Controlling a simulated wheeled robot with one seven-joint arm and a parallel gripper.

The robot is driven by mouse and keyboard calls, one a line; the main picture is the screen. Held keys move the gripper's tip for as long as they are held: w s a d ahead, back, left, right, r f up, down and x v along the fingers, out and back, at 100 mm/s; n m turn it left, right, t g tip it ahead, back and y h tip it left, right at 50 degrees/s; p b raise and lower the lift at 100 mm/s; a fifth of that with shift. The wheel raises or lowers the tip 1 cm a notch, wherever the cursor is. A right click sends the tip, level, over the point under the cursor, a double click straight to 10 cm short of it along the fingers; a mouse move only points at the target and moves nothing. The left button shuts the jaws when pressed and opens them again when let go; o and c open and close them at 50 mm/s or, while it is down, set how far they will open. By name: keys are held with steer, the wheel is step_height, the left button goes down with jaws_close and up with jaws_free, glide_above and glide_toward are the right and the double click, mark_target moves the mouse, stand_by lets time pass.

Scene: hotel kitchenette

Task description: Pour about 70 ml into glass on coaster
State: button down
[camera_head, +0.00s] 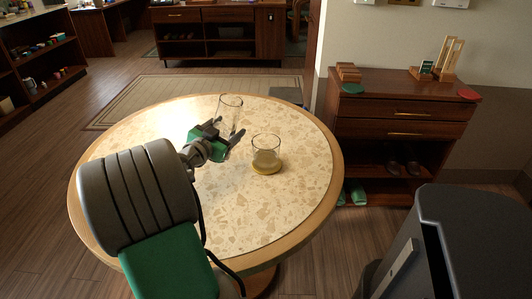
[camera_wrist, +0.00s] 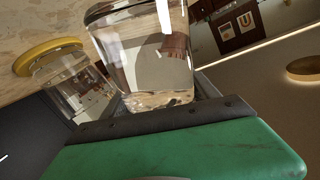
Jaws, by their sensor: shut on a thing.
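A clear glass (camera_head: 266,148) stands upright on a round yellowish coaster (camera_head: 265,168) on the table. It looks pale and cloudy in its lower part; how much liquid is in it I cannot tell. My gripper (camera_head: 229,131) is shut on a second clear glass (camera_head: 231,104), to the left of and behind the coaster glass, apart from it. The held glass fills the middle of the wrist view (camera_wrist: 145,50); its liquid level is unclear. In that tilted view the coaster glass (camera_wrist: 72,82) and coaster (camera_wrist: 42,57) show at left.
The round table (camera_head: 225,220) has a speckled top with a wooden rim, otherwise clear. A wooden cabinet (camera_head: 400,103) with small items on top stands at right. A dark bin-like object (camera_head: 465,235) is at lower right. A shelf unit (camera_head: 215,35) stands behind.

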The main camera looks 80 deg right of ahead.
steer(key=shift+s+d+f+n+h+b, duration=0.1)
steer(key=shift+f+n+h+b, duration=0.3)
steer(key=shift+n+b, duration=0.5)
steer(key=shift+s+r+n+g, duration=0.1)
steer(key=shift+r+n+g, duration=0.2)
steer(key=shift+n, duration=0.4)
stand_by(1.0)
